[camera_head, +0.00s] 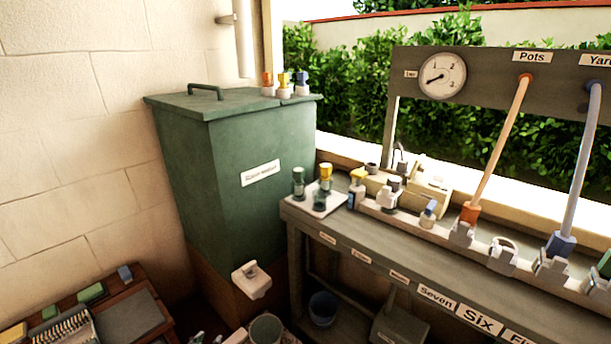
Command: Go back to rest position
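Neither of my grippers can be made out in the head view. Small pale shapes (197,338) at the bottom edge, left of the grey bucket, are cut off and too small to identify. No object is seen held. The grey-green bench (370,262) runs from the middle to the lower right, with hose fittings along its top. An orange-ended hose (500,140) and a blue-ended hose (580,165) slope down from the panel to the bench rail.
A green tank (200,165) stands against the stone wall, with several small capped bottles on its lid. A white tray (320,207) holds bottles on the bench's left end. A grey bucket (265,330) and a wooden table (150,300) with boxes are low down. A gauge (441,76) is on the panel.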

